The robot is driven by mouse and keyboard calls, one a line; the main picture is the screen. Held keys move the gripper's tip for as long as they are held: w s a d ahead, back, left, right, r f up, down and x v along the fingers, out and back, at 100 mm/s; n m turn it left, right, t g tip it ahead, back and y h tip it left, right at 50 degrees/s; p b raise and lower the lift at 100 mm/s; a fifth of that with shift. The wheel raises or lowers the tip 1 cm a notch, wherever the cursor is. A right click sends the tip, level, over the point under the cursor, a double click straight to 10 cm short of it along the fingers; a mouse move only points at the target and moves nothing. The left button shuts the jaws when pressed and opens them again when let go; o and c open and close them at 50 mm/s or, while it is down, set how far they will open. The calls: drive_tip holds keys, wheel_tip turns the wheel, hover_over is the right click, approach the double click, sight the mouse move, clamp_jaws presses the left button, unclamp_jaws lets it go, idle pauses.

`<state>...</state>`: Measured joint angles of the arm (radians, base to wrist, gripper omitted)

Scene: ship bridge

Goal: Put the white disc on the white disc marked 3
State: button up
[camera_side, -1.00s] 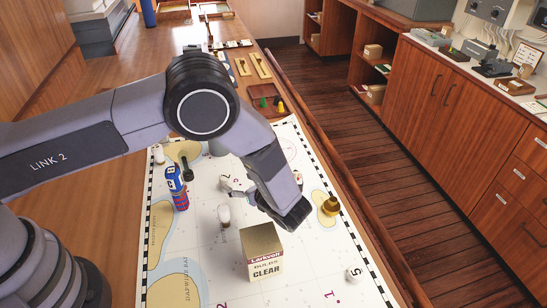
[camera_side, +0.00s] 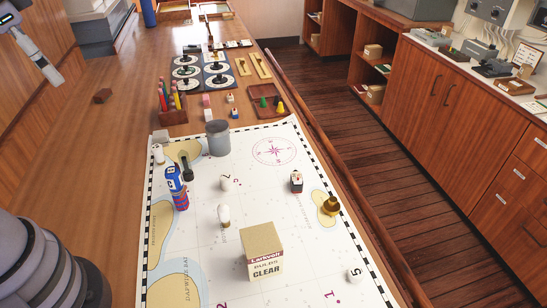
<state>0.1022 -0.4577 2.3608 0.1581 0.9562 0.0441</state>
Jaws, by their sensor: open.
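I cannot pick out a disc marked 3. A small white round piece with a dark 5 beside or on it (camera_side: 354,275) sits at the chart's lower right. Another small white piece (camera_side: 226,184), with a 7 by it, sits near the chart's middle; I cannot tell whether either is a disc. Several round black-and-white pieces (camera_side: 187,72) lie on dark panels beyond the chart. Grey parts of my arm show at the upper left and lower left edges.

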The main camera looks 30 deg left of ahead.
drive_tip(key=s+n+t, duration=0.1)
drive_tip(key=s, duration=0.1)
drive_tip(key=s+n+t+h, duration=0.1)
drive_tip(key=s, duration=0.2)
drive_tip(key=shift+d+r+n, duration=0.2)
drive_tip(key=shift+n, duration=0.1)
